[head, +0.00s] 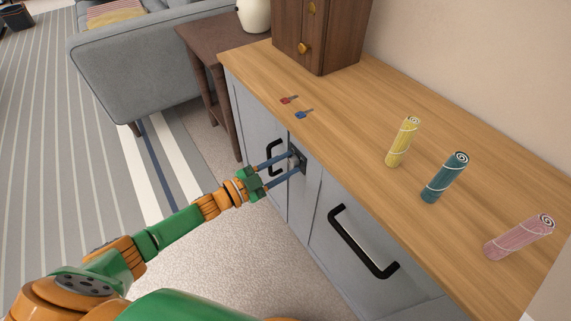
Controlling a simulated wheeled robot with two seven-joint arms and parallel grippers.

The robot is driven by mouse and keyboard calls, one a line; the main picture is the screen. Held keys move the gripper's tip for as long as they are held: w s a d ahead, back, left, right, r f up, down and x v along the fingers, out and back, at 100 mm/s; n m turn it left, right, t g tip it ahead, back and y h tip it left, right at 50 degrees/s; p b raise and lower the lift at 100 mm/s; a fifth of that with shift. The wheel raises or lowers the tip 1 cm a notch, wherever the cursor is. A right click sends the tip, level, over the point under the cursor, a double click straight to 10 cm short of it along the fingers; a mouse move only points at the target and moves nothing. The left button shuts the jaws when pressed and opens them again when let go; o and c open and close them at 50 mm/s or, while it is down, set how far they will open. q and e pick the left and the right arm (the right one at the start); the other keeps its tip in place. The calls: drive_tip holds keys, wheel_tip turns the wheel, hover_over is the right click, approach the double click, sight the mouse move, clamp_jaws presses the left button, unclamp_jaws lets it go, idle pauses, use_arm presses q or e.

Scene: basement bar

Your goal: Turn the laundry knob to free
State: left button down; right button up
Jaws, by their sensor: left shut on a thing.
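My left gripper (294,162) reaches in from the left to the front of a grey cabinet (323,222). Its two long blue-grey fingers are shut on a small dark knob (299,158) on the cabinet's front, just under the wooden top. The fingers cover part of the knob, and I cannot read its setting or any marks on it. My right gripper is not in view.
On the wooden top (350,125) lie a red key (289,100) and a blue key (304,113). Black handles (362,243) stick out from the front. A dark wooden box (330,40) stands behind.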

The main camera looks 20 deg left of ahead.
use_arm(q)
drive_tip(key=shift+c, duration=2.2)
unclamp_jaws()
drive_tip(key=shift+s+a, duration=0.15)
drive_tip(key=p+v, duration=0.1)
drive_tip(key=v, duration=0.5)
drive_tip(key=shift+s+a+p, duration=0.25)
drive_tip(key=shift+s+p, duration=0.05)
drive_tip(key=shift+s, duration=0.05)
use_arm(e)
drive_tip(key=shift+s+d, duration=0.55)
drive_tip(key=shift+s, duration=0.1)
